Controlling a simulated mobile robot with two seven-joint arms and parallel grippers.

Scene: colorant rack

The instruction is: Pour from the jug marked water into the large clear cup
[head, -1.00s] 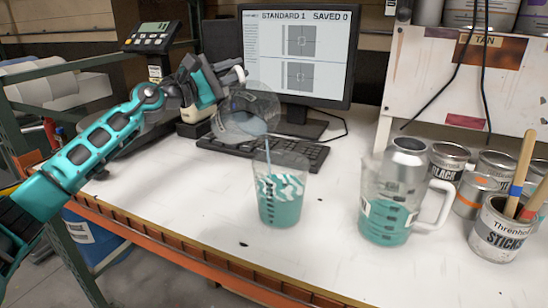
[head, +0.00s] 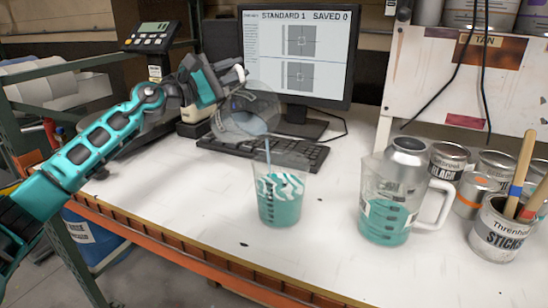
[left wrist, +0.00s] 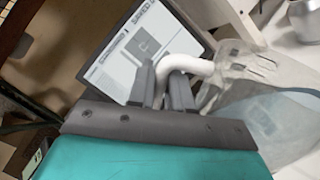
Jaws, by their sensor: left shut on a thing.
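The clear jug (head: 246,113) is tilted steeply, its mouth low toward the large clear cup (head: 284,165). A thin pale stream falls from its lip into the cup. My left gripper (head: 230,80) is shut on the jug's white handle, up and left of the cup. In the left wrist view the fingers (left wrist: 166,86) close around the handle (left wrist: 190,65), with the clear jug (left wrist: 265,115) to the right. Any water mark on the jug is not legible. My right gripper is out of view.
Paint cans and a can of sticks (head: 497,236) stand farther right. A keyboard (head: 255,148) and monitor (head: 297,50) are behind. The front table is clear.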

